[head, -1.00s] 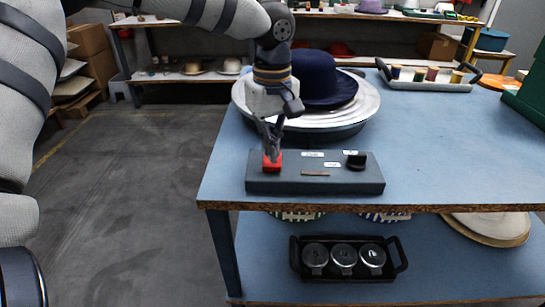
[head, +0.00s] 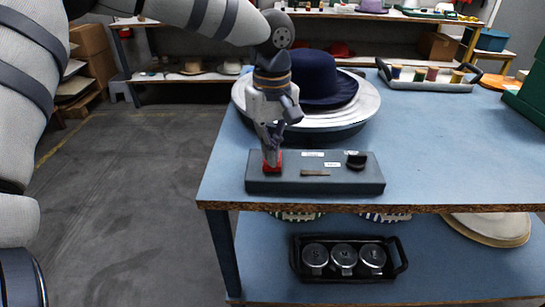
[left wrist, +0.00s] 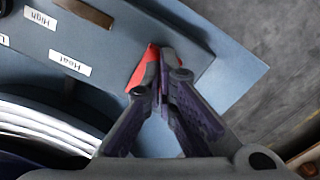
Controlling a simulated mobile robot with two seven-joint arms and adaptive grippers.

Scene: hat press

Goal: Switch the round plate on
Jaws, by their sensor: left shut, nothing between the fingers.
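A dark grey control box (head: 315,186) sits at the table's front edge. It has a red switch (head: 273,169) at its left end, a black knob (head: 356,161) at its right and small white labels. My left gripper (head: 271,161) is shut and empty, pointing down with its fingertips at the red switch and partly hiding it. In the left wrist view the closed fingertips (left wrist: 167,62) are right beside the red switch (left wrist: 145,70); I cannot tell whether they press it. Behind the box is the round plate (head: 367,108), pale, on a dark base, with a navy hat (head: 322,80) on it.
A tray of thread spools (head: 430,83) stands at the back of the blue table (head: 455,145). A black caddy with three round lidded pieces (head: 343,258) is on the shelf below. The table right of the box is clear.

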